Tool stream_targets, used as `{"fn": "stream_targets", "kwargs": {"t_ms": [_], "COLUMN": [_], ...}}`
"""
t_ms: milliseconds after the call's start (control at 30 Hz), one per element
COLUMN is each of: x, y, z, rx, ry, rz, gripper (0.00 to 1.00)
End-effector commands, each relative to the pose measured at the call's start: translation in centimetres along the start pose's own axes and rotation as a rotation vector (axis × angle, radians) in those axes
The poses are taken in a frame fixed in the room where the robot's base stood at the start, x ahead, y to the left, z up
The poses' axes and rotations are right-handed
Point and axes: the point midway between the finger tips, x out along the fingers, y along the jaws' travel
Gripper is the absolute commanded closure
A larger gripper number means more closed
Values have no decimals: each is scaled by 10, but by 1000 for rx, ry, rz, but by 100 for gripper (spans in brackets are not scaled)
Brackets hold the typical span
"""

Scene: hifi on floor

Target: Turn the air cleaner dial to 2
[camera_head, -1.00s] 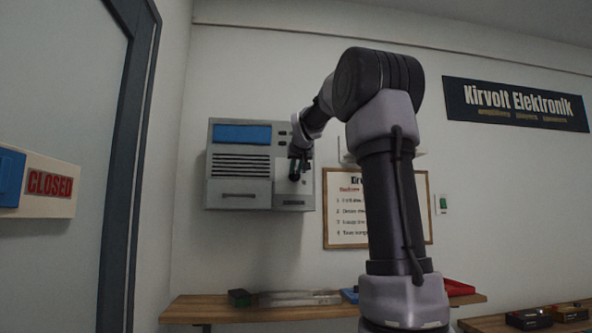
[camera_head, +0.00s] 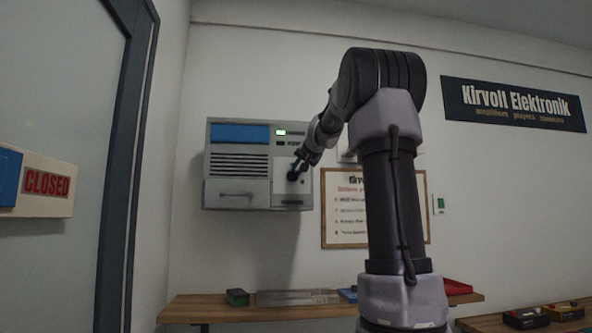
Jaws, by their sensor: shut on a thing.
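The air cleaner (camera_head: 238,188) is a grey wall-mounted box with a blue panel at its top left, slats below and a handle near its bottom. A small green light (camera_head: 281,132) shows at its upper right. My gripper (camera_head: 295,173) is at the right part of its front, shut on the dark dial. The dial is mostly hidden by my gripper, and its setting cannot be read.
A framed notice (camera_head: 345,236) hangs right of the cleaner. A door with a CLOSED sign (camera_head: 47,183) is at the left.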

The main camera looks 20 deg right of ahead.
Motion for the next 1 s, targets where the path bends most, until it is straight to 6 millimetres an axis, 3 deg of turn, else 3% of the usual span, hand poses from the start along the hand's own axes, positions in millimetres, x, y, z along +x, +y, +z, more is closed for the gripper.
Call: {"fn": "stream_targets", "kwargs": {"t_ms": [1000], "x": [5], "y": [22], "z": [11], "rx": [897], "ry": [0], "rz": [-366], "gripper": [100]}}
